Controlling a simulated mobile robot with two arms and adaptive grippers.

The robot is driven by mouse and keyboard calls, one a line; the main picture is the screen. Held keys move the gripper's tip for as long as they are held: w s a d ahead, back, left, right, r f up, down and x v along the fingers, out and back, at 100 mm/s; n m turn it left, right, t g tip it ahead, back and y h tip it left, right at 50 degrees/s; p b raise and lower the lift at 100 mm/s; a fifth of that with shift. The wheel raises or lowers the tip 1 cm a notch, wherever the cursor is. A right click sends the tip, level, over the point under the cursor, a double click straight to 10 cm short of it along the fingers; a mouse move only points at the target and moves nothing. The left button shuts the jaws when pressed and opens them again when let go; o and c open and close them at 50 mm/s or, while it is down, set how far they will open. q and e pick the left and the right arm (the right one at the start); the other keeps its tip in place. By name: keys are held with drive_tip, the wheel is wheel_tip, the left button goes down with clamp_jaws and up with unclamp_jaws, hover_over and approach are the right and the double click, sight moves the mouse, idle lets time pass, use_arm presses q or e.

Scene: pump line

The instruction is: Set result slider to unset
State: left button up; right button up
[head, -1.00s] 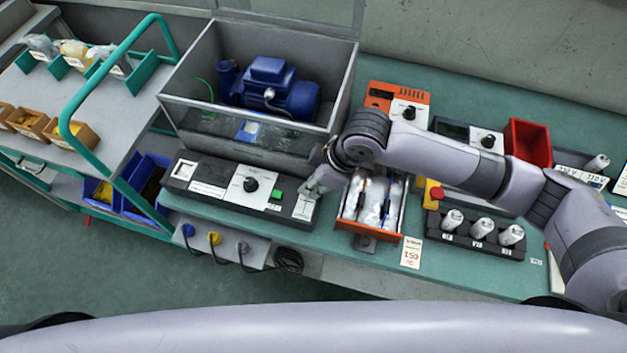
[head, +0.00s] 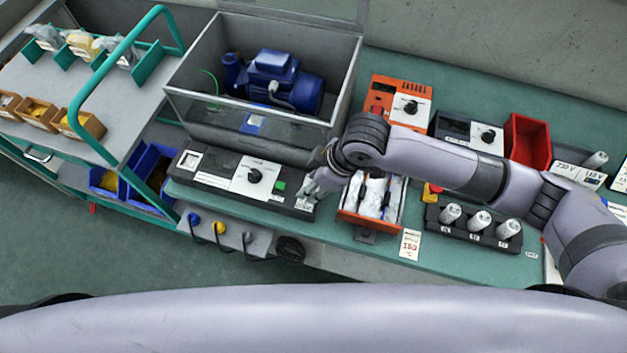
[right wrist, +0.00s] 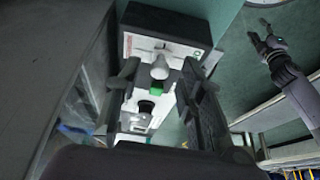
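The dark control panel (head: 235,182) lies in front of the clear-walled box, with a round black knob (head: 255,175) and a green button (head: 280,186). The white slider plate is at its right end. In the right wrist view, a pale slider handle (right wrist: 160,68) stands up from the white plate (right wrist: 143,46). My right gripper (head: 314,184) is over that end of the panel. In its wrist view, its fingers (right wrist: 168,72) are apart, one on each side of the handle. The slider's exact setting is unreadable. My left gripper (right wrist: 262,38) shows open and empty in the right wrist view only.
The box with a blue pump motor (head: 275,80) stands behind the panel. An orange-fronted drawer (head: 370,222) with bagged parts is close to the right of my right gripper. A black holder with white cylinders (head: 478,228) and a red bin (head: 527,142) are farther right.

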drive_tip(key=shift+r, duration=0.15)
drive_tip(key=v, duration=1.1)
drive_tip(key=shift+d+r, duration=0.25)
drive_tip(key=shift+r, duration=0.05)
drive_tip(key=shift+s, duration=0.1)
